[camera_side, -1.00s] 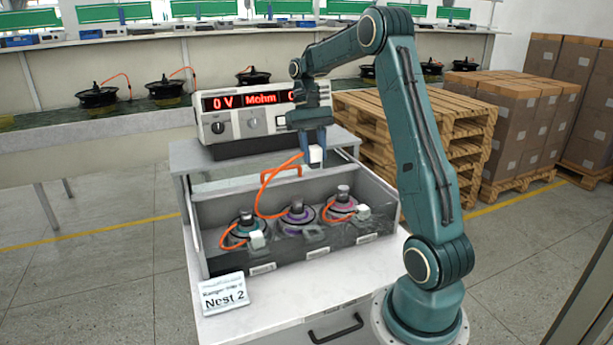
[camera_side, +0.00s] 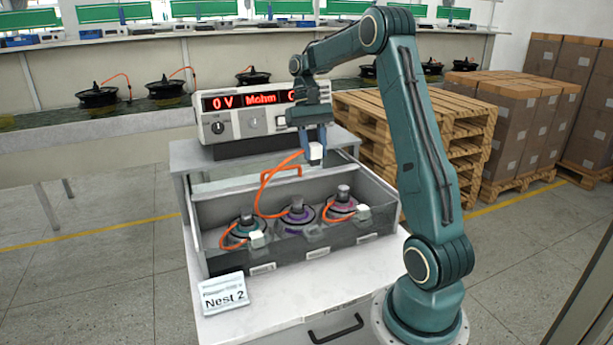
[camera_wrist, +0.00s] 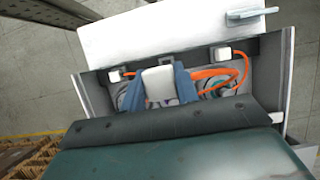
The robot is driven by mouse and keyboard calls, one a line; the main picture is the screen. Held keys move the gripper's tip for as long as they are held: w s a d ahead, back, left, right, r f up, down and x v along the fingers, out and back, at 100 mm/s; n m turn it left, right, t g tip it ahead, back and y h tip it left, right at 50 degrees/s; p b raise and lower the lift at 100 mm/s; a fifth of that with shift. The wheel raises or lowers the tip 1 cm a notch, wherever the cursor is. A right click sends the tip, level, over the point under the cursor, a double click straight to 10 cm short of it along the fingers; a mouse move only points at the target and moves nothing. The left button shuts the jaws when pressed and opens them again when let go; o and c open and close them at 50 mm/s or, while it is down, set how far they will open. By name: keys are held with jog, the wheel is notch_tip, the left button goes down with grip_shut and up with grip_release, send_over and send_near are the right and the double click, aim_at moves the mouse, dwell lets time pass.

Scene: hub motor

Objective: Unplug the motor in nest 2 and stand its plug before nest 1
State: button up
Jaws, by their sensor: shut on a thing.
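My gripper (camera_side: 316,147) is shut on a white plug (camera_side: 316,155), held in the air above the back right of the grey tray (camera_side: 222,262). The wrist view shows the plug (camera_wrist: 158,82) between my two blue fingers. An orange cable (camera_side: 266,188) loops from it down to the middle motor (camera_side: 297,213), which has a purple ring. The left motor (camera_side: 244,228) has a teal ring, with its white plug (camera_side: 257,240) standing in front. The right motor (camera_side: 342,204) has a pinkish ring, with its white plug (camera_side: 363,212) in front.
A card reading "Nest 2" (camera_side: 224,294) stands on the white bench top (camera_side: 290,302) at front left. A tester with a red display (camera_side: 248,110) stands behind the tray. The bench top before the tray is mostly clear.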

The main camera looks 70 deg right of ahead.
jog(key=shift+a, duration=0.15)
jog(key=shift+w+a, duration=0.8)
jog(key=shift+a, duration=8.9)
jog(key=shift+d+f, duration=0.1)
jog(key=shift+f, duration=12.65)
jog(key=shift+f, duration=0.1)
jog(key=shift+f, duration=0.6)
jog(key=shift+f, duration=0.25)
jog(key=shift+f, duration=0.3)
